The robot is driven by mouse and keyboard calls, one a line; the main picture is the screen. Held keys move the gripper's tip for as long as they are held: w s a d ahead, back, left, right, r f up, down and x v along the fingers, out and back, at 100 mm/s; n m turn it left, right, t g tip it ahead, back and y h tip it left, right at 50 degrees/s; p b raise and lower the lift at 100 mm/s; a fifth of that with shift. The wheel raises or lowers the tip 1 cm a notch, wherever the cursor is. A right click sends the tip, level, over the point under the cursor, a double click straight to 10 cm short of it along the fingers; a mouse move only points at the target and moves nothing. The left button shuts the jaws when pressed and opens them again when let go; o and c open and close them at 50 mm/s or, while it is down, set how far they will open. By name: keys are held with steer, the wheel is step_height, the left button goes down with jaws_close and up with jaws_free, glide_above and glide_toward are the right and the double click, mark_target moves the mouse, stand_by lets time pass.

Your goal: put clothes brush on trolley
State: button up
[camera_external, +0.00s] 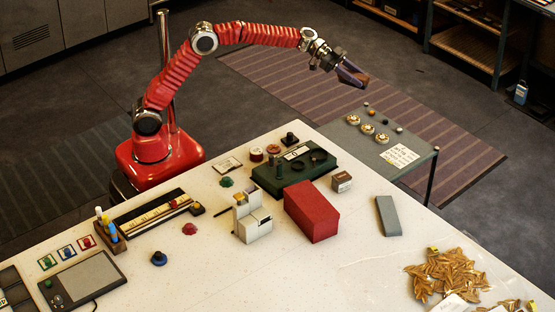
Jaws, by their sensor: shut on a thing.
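My gripper (345,70) is at the end of my red arm, raised at the upper middle of the picture. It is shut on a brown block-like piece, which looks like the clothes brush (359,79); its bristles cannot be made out. The brush is in the air above and a little behind the trolley (430,160). The trolley is a small grey-topped stand at the right, beyond the white table's far edge. Several small round items (367,129) and a paper note lie on its top.
The white table (340,270) fills the foreground. On it are a red box (312,211), a green case (293,172), a white device (251,216), a grey block (388,215) and a pile of golden pieces (447,275). The trolley's near left top is bare.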

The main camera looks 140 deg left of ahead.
glide_above(349, 135)
step_height(349, 135, down, 4)
step_height(349, 135, down, 18)
steer(key=shift+d+r+n+y, duration=0.15)
steer(key=shift+n+y, duration=0.15)
steer(key=shift+w, duration=0.1)
steer(key=shift+f, duration=3.1)
steer(key=shift+f, duration=1.85)
steer(key=shift+f, duration=0.1)
steer(key=o, duration=1.2)
